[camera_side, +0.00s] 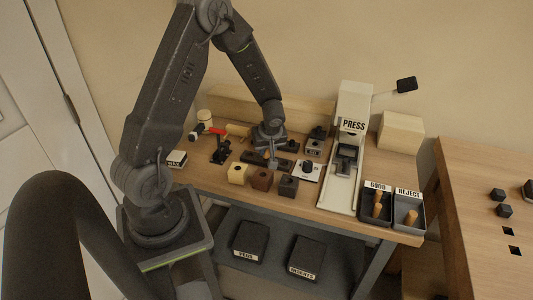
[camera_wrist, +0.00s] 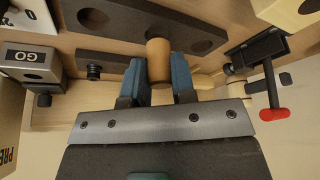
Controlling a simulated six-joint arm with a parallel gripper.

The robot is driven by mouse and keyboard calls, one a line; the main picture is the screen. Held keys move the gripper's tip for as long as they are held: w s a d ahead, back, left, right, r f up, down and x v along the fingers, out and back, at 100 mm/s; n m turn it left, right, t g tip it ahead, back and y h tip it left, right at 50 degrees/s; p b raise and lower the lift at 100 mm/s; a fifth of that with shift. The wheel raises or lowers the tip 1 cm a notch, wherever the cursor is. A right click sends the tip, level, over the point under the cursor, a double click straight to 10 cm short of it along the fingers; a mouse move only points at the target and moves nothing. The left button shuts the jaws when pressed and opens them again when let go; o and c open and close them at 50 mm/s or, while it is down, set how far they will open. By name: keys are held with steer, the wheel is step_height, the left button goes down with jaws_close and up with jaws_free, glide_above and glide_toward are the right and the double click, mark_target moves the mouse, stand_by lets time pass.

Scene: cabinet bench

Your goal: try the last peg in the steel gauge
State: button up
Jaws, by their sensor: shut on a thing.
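My gripper (camera_side: 272,160) is low over the bench. In the wrist view, its blue fingertips (camera_wrist: 159,75) are shut on a light wooden peg (camera_wrist: 159,58). The peg is at a dark strip with round holes (camera_wrist: 120,22); I cannot tell whether its far end is in a hole. The steel gauge, a grey block marked GO (camera_wrist: 32,62), stands apart from the peg, at the left in the wrist view. It also shows to the right of my gripper in the side view (camera_side: 314,149). One wooden peg stands in the GOOD tray (camera_side: 366,212) and one in the REJECT tray (camera_side: 400,224).
A white press (camera_side: 350,110) stands right of the gauge. Pale, brown and dark holed blocks (camera_side: 262,180) line the front. A red-handled clamp (camera_wrist: 272,85) is close by my gripper in the wrist view. A pale box (camera_side: 400,132) stands at the back right.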

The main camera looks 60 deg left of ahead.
step_height(320, 180, up, 7)
steer(key=shift+f, duration=0.2)
steer(key=shift+r, duration=0.35)
steer(key=shift+w+r+m, duration=0.2)
steer(key=shift+w+m, duration=0.1)
steer(key=shift+m, duration=0.1)
steer(key=w+d+m+t+h, duration=0.1)
steer(key=w+m+t+h, duration=0.4)
steer(key=w+m, duration=1.35)
steer(key=shift+s+f+m+g+h, duration=0.35)
steer(key=shift+f+m, duration=0.15)
steer(key=shift+f, duration=0.45)
steer(key=shift+s+f+m+g+h, duration=0.25)
steer(key=shift+s+f+m+g, duration=0.15)
steer(key=shift+f, duration=0.6)
steer(key=shift+s+f+m+g+h, duration=0.3)
steer(key=shift+f+m, duration=0.25)
steer(key=shift+f, duration=0.4)
steer(key=shift+d+f, duration=0.1)
steer(key=shift+f, duration=0.55)
steer(key=shift+r, duration=0.15)
steer(key=shift+r, duration=2.5)
